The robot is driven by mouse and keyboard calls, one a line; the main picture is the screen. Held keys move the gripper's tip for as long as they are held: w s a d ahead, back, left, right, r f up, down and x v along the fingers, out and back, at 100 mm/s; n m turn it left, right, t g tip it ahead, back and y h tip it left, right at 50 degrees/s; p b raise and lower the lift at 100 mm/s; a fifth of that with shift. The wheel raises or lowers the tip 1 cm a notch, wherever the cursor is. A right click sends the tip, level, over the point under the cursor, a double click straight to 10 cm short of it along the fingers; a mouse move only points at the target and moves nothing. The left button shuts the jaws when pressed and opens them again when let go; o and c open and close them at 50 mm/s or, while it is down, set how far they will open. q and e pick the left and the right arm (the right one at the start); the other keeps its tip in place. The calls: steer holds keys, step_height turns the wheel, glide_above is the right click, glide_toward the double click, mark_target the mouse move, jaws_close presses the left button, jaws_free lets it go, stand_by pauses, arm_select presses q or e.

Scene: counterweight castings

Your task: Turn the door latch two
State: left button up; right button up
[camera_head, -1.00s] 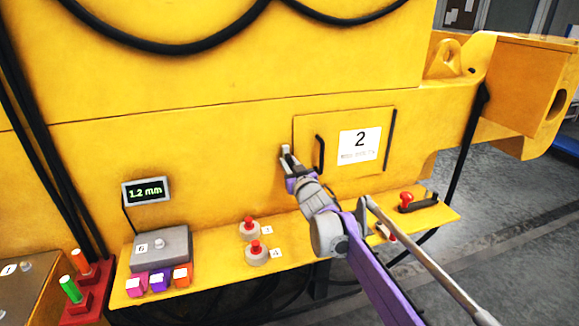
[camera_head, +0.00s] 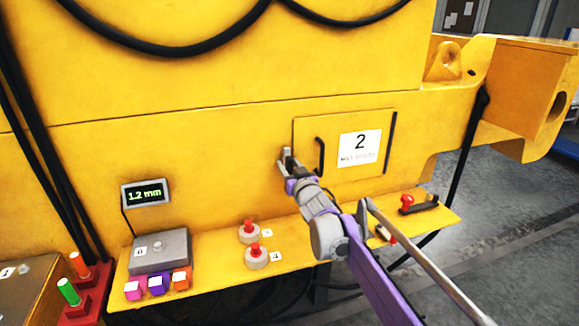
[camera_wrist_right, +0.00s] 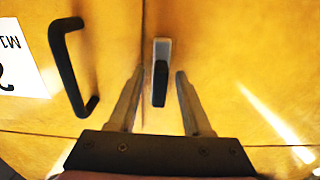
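The door (camera_head: 313,128) marked with a 2 on a white label is shut flush in the yellow casting. Its latch shows in the right wrist view as a black lever (camera_wrist_right: 160,84) on a grey plate (camera_wrist_right: 162,48), just beside the door's edge. My right gripper (camera_head: 287,154) is at the door's left edge. In the right wrist view its two fingers (camera_wrist_right: 159,74) are open, one on each side of the black lever, with gaps visible on both sides. In the head view the gripper hides the latch. My left gripper is not in view.
A black door handle (camera_head: 320,156) stands out close beside the right gripper. Below is a yellow shelf (camera_head: 215,262) with red-topped knobs (camera_head: 249,229), a grey box (camera_head: 160,251), coloured blocks (camera_head: 157,285) and a red-knobbed lever (camera_head: 407,201). A display (camera_head: 145,193) reads 1.2 mm.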

steer(key=v, duration=1)
steer(key=shift+s+b, duration=0.3)
steer(key=shift+s, duration=0.1)
steer(key=shift+d, duration=0.15)
steer(key=s+d+f+m+g+h+p, duration=0.35)
steer(key=s+d+h+p, duration=0.25)
steer(key=s+d, duration=0.75)
steer(key=s+f+g+p, duration=0.2)
steer(key=s+f+g, duration=0.2)
steer(key=s, duration=0.9)
steer(key=s+d+f+g+p, duration=0.1)
steer(key=s+f+g, duration=0.3)
steer(key=s, duration=0.9)
step_height(320, 180, down, 4)
steer(key=shift+s+r+p, duration=0.15)
steer(key=shift+s+p, duration=0.1)
steer(key=shift+p, duration=0.55)
